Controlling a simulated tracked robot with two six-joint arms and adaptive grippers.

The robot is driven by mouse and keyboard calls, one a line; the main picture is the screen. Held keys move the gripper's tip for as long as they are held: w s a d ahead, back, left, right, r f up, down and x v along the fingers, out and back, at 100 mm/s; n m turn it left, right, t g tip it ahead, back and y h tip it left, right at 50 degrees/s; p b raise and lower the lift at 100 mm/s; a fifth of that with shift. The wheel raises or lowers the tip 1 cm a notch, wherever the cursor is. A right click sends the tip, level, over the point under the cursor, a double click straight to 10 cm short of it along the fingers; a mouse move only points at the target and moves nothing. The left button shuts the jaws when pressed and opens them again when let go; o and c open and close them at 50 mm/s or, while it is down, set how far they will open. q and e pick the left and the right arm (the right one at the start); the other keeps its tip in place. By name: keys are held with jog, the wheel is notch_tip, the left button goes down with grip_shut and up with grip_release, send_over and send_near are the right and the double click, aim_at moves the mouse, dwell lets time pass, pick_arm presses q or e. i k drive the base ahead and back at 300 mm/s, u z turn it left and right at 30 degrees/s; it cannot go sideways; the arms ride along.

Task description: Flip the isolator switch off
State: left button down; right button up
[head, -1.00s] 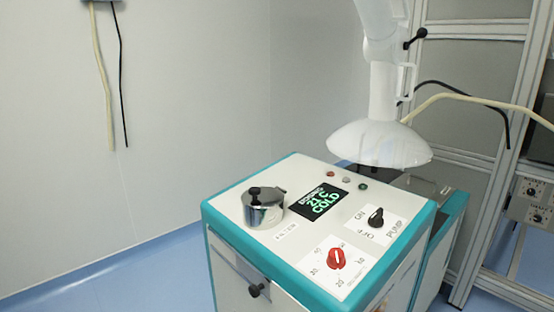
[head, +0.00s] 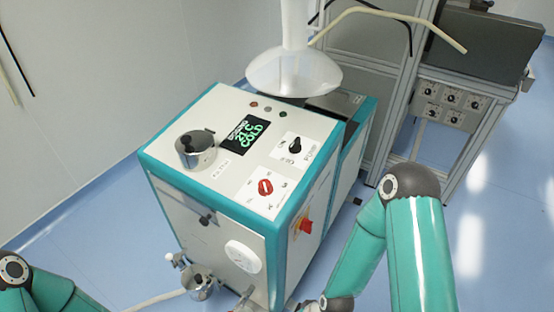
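A red rotary handle on a yellow plate (head: 304,226), which looks like the isolator switch, sits on the right side face of the white and teal machine (head: 160,165). Its exact angle is too small to tell. My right arm stands just to the right of the machine, with its forearm reaching down past the bottom edge. My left arm shows only at the bottom left corner. Both grippers are out of the picture.
The machine's top carries a lidded metal pot (head: 195,150), a lit display (head: 242,135), a black pump knob (head: 295,146) and a red dial (head: 265,187). A white lamp-like hood (head: 293,73) hangs behind. A control-box rack (head: 445,105) stands right. Floor at right is clear.

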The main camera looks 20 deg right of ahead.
aim_at(306, 225)
jog(key=u, duration=0.5)
jog(key=k, duration=1.55)
jog(key=z, duration=0.4)
jog(key=i, duration=1)
jog(key=u, duration=0.05)
